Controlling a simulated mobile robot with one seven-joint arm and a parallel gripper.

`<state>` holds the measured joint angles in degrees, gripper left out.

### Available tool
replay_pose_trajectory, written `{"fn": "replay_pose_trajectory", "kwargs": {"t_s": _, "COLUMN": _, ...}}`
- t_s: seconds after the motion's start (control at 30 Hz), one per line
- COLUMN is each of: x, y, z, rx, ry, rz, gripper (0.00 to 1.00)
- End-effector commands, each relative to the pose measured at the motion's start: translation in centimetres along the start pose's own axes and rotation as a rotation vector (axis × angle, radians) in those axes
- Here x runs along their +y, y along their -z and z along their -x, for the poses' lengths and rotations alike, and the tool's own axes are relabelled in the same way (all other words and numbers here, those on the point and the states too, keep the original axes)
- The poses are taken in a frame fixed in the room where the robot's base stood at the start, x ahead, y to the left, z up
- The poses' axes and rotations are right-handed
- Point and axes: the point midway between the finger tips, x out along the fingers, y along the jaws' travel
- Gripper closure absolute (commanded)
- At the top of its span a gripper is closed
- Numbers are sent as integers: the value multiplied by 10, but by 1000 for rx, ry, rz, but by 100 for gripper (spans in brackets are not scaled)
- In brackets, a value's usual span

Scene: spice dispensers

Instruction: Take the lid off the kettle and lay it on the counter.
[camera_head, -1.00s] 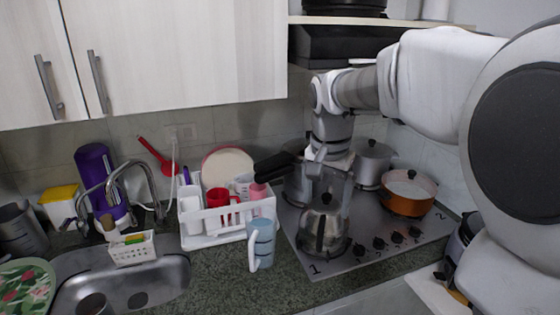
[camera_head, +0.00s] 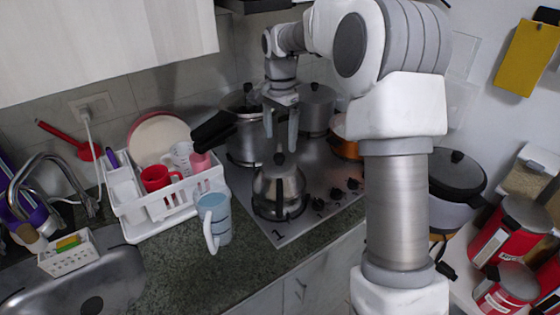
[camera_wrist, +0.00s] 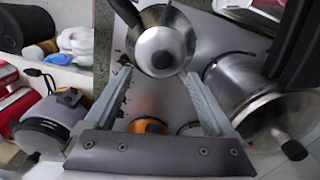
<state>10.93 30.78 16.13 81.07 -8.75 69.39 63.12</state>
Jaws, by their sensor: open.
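The kettle (camera_head: 279,195) is a steel pot on the front of the hob. Its lid (camera_head: 279,170) sits on top and has a small black knob (camera_head: 279,158). My gripper (camera_head: 281,140) is open and empty, pointing down just above and seemingly slightly behind the knob. In the wrist view, the kettle's lid (camera_wrist: 158,42) and knob are at the top middle, beyond the fingertips of my gripper (camera_wrist: 158,76). The fingers appear apart from the lid. The granite counter (camera_head: 175,275) lies in front and to the left of the hob.
A light blue mug (camera_head: 215,222) stands on the counter left of the kettle. A white dish rack (camera_head: 130,222) is behind it. A steel pot (camera_head: 245,145) with a long black handle and an orange pot (camera_head: 345,148) stand near my gripper.

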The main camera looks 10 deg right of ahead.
Motion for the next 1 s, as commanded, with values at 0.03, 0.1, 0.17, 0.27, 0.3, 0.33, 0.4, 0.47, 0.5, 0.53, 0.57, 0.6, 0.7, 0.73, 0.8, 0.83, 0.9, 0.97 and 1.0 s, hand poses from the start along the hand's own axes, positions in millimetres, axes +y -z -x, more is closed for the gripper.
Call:
{"fn": "replay_pose_trajectory", "kwargs": {"t_s": 0.03, "x": 1, "y": 0, "z": -6, "rx": -2, "ry": -3, "rz": 0, "gripper": 12}}
{"fn": "replay_pose_trajectory", "kwargs": {"t_s": 0.1, "x": 1, "y": 0, "z": -14, "rx": -2, "ry": -2, "rz": 0, "gripper": 12}}
{"fn": "replay_pose_trajectory", "kwargs": {"t_s": 0.17, "x": 0, "y": -1, "z": -20, "rx": -2, "ry": -2, "rz": 1, "gripper": 12}}
{"fn": "replay_pose_trajectory", "kwargs": {"t_s": 0.27, "x": 0, "y": -2, "z": -33, "rx": -4, "ry": -3, "rz": 3, "gripper": 12}}
{"fn": "replay_pose_trajectory", "kwargs": {"t_s": 0.3, "x": -1, "y": -2, "z": -39, "rx": -3, "ry": -3, "rz": 2, "gripper": 12}}
{"fn": "replay_pose_trajectory", "kwargs": {"t_s": 0.33, "x": -1, "y": -2, "z": -44, "rx": -3, "ry": -3, "rz": 1, "gripper": 12}}
{"fn": "replay_pose_trajectory", "kwargs": {"t_s": 0.4, "x": -1, "y": -2, "z": -55, "rx": -3, "ry": -3, "rz": 2, "gripper": 12}}
{"fn": "replay_pose_trajectory", "kwargs": {"t_s": 0.47, "x": -2, "y": -2, "z": -61, "rx": -1, "ry": -1, "rz": 2, "gripper": 12}}
{"fn": "replay_pose_trajectory", "kwargs": {"t_s": 0.5, "x": -2, "y": -2, "z": -64, "rx": -1, "ry": -1, "rz": 2, "gripper": 12}}
{"fn": "replay_pose_trajectory", "kwargs": {"t_s": 0.53, "x": -2, "y": -2, "z": -66, "rx": -1, "ry": -1, "rz": 2, "gripper": 12}}
{"fn": "replay_pose_trajectory", "kwargs": {"t_s": 0.57, "x": -2, "y": -2, "z": -67, "rx": -1, "ry": -1, "rz": 2, "gripper": 12}}
{"fn": "replay_pose_trajectory", "kwargs": {"t_s": 0.6, "x": -2, "y": -2, "z": -68, "rx": -1, "ry": 0, "rz": 1, "gripper": 12}}
{"fn": "replay_pose_trajectory", "kwargs": {"t_s": 0.7, "x": -2, "y": -2, "z": -68, "rx": 0, "ry": 0, "rz": 2, "gripper": 12}}
{"fn": "replay_pose_trajectory", "kwargs": {"t_s": 0.73, "x": -2, "y": -2, "z": -68, "rx": 0, "ry": 0, "rz": 2, "gripper": 12}}
{"fn": "replay_pose_trajectory", "kwargs": {"t_s": 0.8, "x": -2, "y": -2, "z": -68, "rx": 0, "ry": 0, "rz": 2, "gripper": 15}}
{"fn": "replay_pose_trajectory", "kwargs": {"t_s": 0.83, "x": -2, "y": -2, "z": -68, "rx": 0, "ry": 0, "rz": 2, "gripper": 21}}
{"fn": "replay_pose_trajectory", "kwargs": {"t_s": 0.9, "x": -2, "y": -2, "z": -68, "rx": 0, "ry": 0, "rz": 2, "gripper": 33}}
{"fn": "replay_pose_trajectory", "kwargs": {"t_s": 0.97, "x": -2, "y": -2, "z": -68, "rx": 0, "ry": 0, "rz": 2, "gripper": 44}}
{"fn": "replay_pose_trajectory", "kwargs": {"t_s": 1.0, "x": -2, "y": -2, "z": -68, "rx": 0, "ry": 0, "rz": 2, "gripper": 51}}
